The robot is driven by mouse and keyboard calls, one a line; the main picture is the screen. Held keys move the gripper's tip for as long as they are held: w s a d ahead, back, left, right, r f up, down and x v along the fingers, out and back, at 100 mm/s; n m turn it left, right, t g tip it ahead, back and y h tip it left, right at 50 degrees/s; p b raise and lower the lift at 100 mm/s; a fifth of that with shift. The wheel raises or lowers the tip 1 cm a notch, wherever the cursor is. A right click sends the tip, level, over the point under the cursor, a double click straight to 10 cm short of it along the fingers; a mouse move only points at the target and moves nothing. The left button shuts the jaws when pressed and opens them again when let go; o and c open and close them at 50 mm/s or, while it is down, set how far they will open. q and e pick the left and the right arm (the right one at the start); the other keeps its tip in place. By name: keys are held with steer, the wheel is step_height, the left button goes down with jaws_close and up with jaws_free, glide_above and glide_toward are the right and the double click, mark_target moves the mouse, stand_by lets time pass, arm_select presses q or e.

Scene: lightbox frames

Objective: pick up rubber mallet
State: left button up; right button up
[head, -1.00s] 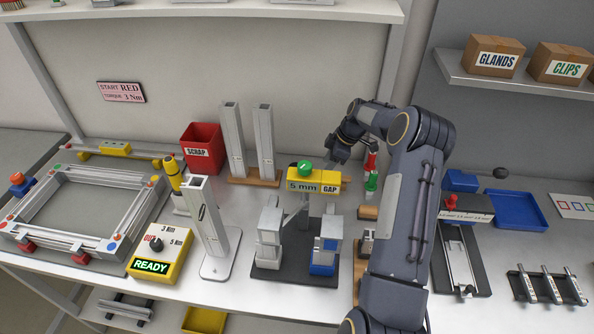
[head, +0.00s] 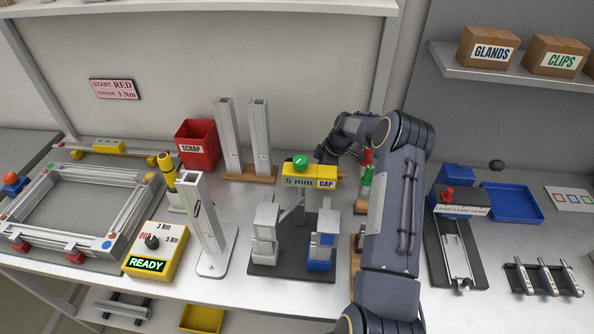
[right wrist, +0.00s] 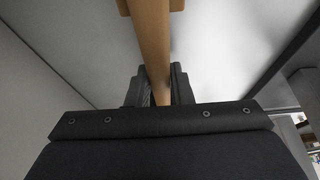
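In the right wrist view a tan wooden handle (right wrist: 152,45), which I take to be the rubber mallet's, runs down from the top edge between the dark fingers of my right gripper (right wrist: 160,88). Both fingers lie close against its sides, with no clear gap. The mallet's head is not visible there. In the head view my right gripper (head: 328,153) is behind the yellow 5 mm gap block (head: 310,177), and its fingers and the mallet are hidden. My left gripper is not in view.
A wider tan piece (right wrist: 122,6) shows at the wrist view's top edge. A blue tray (head: 512,205) lies to the right.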

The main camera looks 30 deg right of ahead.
steer(key=shift+r, duration=0.1)
jaws_close()
step_height(320, 180, up, 10)
steer(key=p, duration=0.2)
steer(key=shift+p, duration=0.35)
stand_by(0.4)
